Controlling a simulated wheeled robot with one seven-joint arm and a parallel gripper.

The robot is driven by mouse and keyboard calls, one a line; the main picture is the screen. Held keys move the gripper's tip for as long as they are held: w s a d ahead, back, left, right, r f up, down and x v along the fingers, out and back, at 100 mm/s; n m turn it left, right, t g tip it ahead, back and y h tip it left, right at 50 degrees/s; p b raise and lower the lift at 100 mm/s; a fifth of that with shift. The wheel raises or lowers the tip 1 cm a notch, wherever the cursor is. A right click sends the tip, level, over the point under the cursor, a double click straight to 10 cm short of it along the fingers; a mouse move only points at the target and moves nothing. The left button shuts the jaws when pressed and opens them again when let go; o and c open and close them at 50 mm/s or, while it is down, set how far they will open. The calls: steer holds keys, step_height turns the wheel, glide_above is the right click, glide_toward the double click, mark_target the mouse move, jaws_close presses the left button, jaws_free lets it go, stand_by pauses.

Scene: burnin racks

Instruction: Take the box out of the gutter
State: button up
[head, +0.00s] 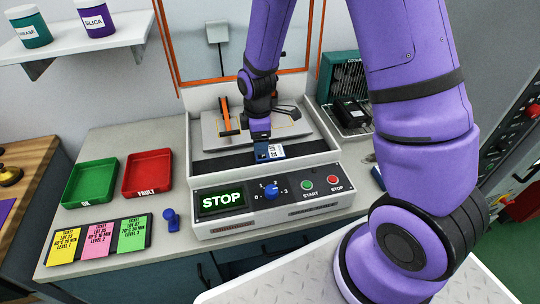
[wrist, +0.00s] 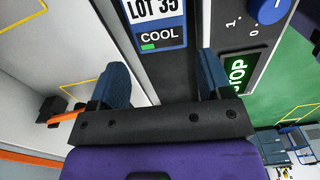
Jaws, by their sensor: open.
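The box (head: 270,151) is dark blue with a white label. It lies in the gutter (head: 212,167), a dark channel along the front of the machine. In the wrist view the box (wrist: 160,38) reads "LOT 35" and "COOL" with a green mark. The gutter (wrist: 170,78) is the dark strip under it. My gripper (head: 260,137) points down over the gutter at the box. In the wrist view my gripper (wrist: 163,75) has its two blue fingers apart, with nothing between them; the box lies just beyond the fingertips.
The panel display (head: 222,200) reads STOP, beside a blue dial (head: 271,191). A green tray (head: 91,182) and a red FAULT tray (head: 147,173) stand at left, with ticket cards (head: 98,239) in front. An orange-and-black part (head: 226,115) stands behind the gutter. Bench space left of the machine is partly clear.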

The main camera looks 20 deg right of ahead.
mark_target(270, 156)
steer(key=shift+s+d+f, duration=0.1)
steer(key=shift+f, duration=1.2)
steer(key=shift+d+f, duration=0.1)
steer(key=shift+f, duration=1.2)
steer(key=c, duration=0.7)
steer(key=shift+o, duration=0.2)
steer(key=shift+r, duration=0.1)
